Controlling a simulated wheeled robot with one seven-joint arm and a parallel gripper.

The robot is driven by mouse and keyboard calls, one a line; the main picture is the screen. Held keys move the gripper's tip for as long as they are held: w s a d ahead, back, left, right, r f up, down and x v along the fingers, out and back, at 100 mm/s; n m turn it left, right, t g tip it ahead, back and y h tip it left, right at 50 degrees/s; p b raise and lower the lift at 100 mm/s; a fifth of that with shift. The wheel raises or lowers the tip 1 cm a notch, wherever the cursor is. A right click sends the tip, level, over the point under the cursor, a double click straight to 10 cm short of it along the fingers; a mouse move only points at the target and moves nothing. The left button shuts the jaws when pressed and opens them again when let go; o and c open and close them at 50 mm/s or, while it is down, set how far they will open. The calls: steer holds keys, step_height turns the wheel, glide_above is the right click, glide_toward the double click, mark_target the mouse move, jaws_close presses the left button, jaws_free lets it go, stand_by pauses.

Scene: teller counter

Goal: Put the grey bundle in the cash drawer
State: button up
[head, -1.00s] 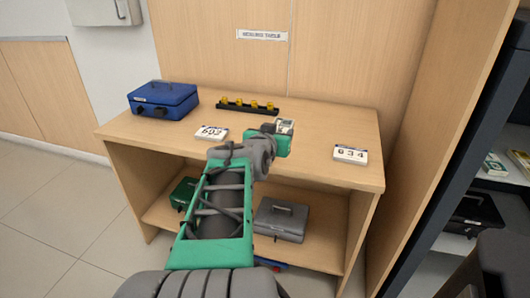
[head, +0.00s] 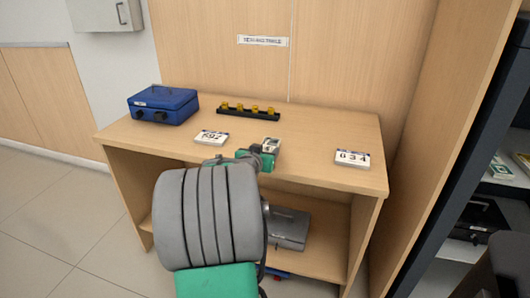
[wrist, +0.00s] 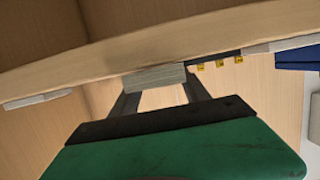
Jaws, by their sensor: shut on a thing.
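My gripper (head: 266,150) is at the front part of the wooden counter. In the wrist view it (wrist: 158,90) is shut on the grey bundle (wrist: 154,77), a small flat block held across its fingertips close to the counter edge. In the head view the bundle (head: 271,143) shows as a pale block at the gripper's tip. I cannot tell whether it touches the counter. I cannot make out a cash drawer in either view.
A grey cash box (head: 287,228) lies on the lower shelf. A black box (head: 476,218) sits on the right shelving.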

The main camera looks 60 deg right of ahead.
steer(key=shift+f, duration=0.25)
steer(key=o, duration=1.4)
steer(key=shift+r, duration=0.1)
steer(key=shift+o, duration=0.2)
